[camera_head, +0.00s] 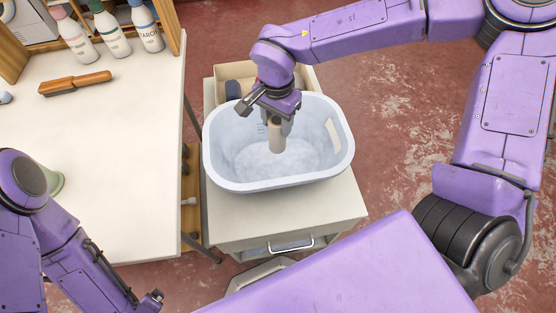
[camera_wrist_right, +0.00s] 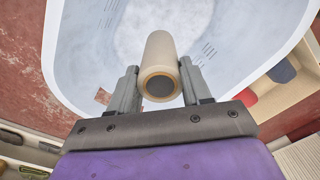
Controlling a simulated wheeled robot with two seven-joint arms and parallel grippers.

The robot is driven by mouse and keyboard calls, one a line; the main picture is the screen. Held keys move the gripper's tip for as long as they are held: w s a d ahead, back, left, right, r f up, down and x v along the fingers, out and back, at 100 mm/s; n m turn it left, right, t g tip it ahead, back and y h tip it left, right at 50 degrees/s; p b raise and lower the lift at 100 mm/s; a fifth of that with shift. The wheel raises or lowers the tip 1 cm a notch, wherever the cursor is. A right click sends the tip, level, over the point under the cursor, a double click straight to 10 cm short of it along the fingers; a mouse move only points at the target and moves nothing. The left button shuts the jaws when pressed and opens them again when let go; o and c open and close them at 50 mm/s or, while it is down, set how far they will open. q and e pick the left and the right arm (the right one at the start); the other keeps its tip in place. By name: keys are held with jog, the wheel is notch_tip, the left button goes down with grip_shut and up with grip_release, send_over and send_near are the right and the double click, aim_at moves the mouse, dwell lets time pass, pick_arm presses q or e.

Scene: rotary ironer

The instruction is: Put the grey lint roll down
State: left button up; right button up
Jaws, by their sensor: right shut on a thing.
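The lint roll (camera_head: 276,137) is a pale beige-grey cylinder with a dark grey core at its end. My right gripper (camera_head: 277,121) is shut on it and holds it over the pale blue tub (camera_head: 222,175). In the right wrist view the roll (camera_wrist_right: 161,60) sits between the two fingers, with the tub (camera_wrist_right: 75,60) beyond it. Whether the roll's lower end touches the tub's bottom I cannot tell.
The tub stands on a white drawer cabinet (camera_head: 300,222). A cardboard box (camera_head: 222,70) with dark items is behind it. The white table (camera_head: 110,150) at left bears several bottles and a wooden brush (camera_head: 75,83); its middle is clear.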

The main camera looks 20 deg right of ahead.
aim_at(277, 141)
notch_tip(277, 141, down, 8)
jog(key=shift+f+b, duration=0.2)
jog(key=shift+b, duration=0.5)
jog(key=o, duration=1.3)
jog(key=shift+f, duration=0.1)
jog(key=shift+o, duration=0.2)
jog(key=shift+r, duration=0.2)
notch_tip(277, 141, up, 12)
jog(key=shift+p, duration=1.25)
